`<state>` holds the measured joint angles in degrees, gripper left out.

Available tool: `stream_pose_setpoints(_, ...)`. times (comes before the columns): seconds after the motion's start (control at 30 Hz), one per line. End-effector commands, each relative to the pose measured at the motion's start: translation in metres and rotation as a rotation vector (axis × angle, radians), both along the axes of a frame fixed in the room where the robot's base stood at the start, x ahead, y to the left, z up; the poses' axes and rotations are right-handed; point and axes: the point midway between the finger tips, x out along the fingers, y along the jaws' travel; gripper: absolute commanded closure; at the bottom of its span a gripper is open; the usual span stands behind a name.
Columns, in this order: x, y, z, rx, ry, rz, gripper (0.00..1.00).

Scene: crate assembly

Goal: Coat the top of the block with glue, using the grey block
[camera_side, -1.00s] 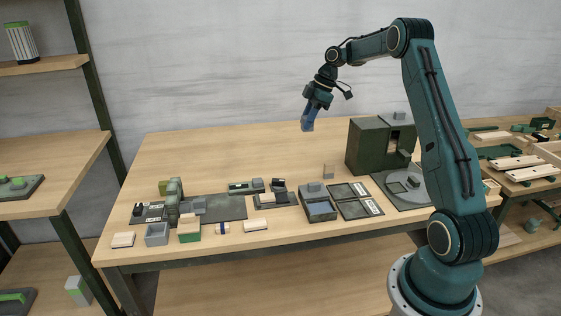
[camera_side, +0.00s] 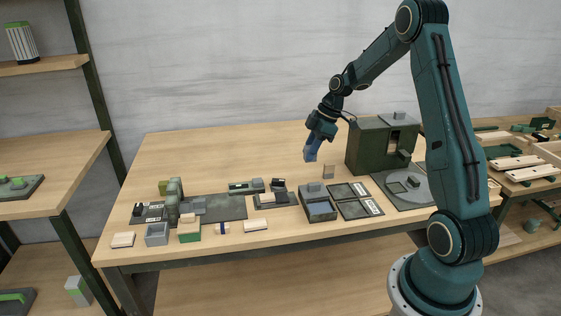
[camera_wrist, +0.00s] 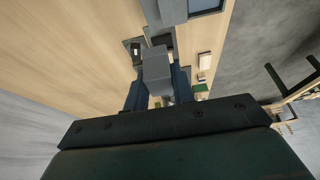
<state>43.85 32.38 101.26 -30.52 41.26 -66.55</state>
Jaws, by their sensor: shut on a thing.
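My gripper (camera_side: 311,157) hangs in the air above the table, to the left of the dark green cabinet. In the wrist view my gripper (camera_wrist: 157,82) has its blue fingers closed on a grey block (camera_wrist: 156,65). In the side view the fingers mostly hide this block. An open tray with a blue inside (camera_side: 319,209) stands below, with a grey piece (camera_side: 314,187) at its back edge. A light block on a green base (camera_side: 189,232) stands at the front left. I cannot tell which block the task means to be coated.
A dark green cabinet (camera_side: 366,150) stands close to the right of my gripper. Dark panels (camera_side: 360,207) lie beside the tray. Small parts crowd the left front; the back left of the table (camera_side: 220,155) is clear.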

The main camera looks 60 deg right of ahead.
Motion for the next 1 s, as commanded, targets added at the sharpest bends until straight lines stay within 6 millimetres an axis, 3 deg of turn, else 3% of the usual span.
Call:
stream_pose_setpoints(0.5,-0.064,0.050,-0.040,0.000,0.000,0.010,0.93)
stream_pose_setpoints(1.0,-0.074,0.057,-0.047,-0.001,-0.001,0.015,0.93)
